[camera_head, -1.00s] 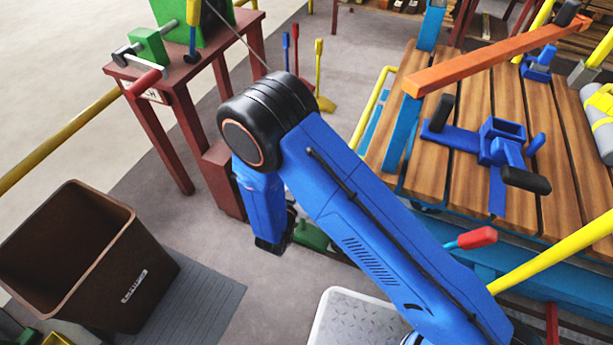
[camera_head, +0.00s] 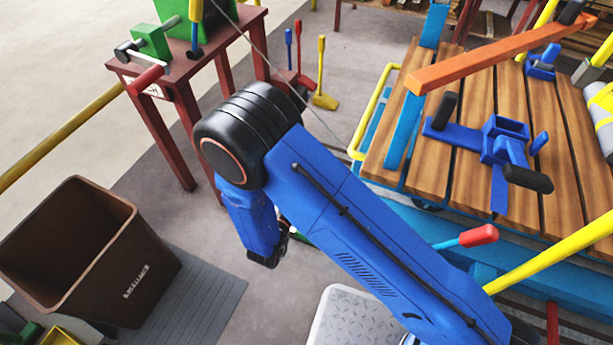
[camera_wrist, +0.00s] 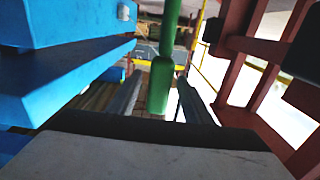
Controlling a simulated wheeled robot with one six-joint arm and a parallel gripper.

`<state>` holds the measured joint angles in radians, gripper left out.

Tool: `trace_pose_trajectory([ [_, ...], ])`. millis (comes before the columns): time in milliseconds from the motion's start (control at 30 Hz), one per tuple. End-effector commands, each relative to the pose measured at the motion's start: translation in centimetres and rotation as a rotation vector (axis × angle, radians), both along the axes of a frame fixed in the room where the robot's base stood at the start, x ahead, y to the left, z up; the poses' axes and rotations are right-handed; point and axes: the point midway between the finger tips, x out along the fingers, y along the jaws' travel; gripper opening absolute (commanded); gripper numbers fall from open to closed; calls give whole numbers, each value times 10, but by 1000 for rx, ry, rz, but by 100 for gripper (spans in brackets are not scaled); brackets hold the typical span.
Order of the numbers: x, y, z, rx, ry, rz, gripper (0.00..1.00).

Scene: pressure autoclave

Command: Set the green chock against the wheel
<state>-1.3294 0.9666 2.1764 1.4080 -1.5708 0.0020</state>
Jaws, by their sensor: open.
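My gripper (camera_head: 276,252) is low above the grey floor, left of the blue cart and partly hidden by my own forearm. In the wrist view its two fingers (camera_wrist: 158,100) are apart. A green rounded bar (camera_wrist: 161,82) shows upright between and beyond the fingers; it looks like part of the green chock, but its whole shape is hidden. I cannot tell whether the fingers touch it. In the head view the chock is almost wholly hidden behind my arm.
The wood-decked cart (camera_head: 470,125) with blue frame stands at right. A red-brown bench (camera_head: 190,80) stands at upper left. A brown bin (camera_head: 150,275) is at lower left. A grey tread plate (camera_head: 350,325) lies at the bottom. Blue beams (camera_wrist: 60,80) crowd the wrist view's left.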

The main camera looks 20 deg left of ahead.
Motion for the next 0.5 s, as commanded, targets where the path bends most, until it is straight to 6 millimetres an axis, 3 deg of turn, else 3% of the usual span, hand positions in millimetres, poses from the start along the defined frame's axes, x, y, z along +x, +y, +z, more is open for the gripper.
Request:
trace_pose_trajectory([
  [200, -38, 4, 0, -1, 0, 4, 45],
  [500, -64, 5, 0, -1, 0, 0, 45],
])
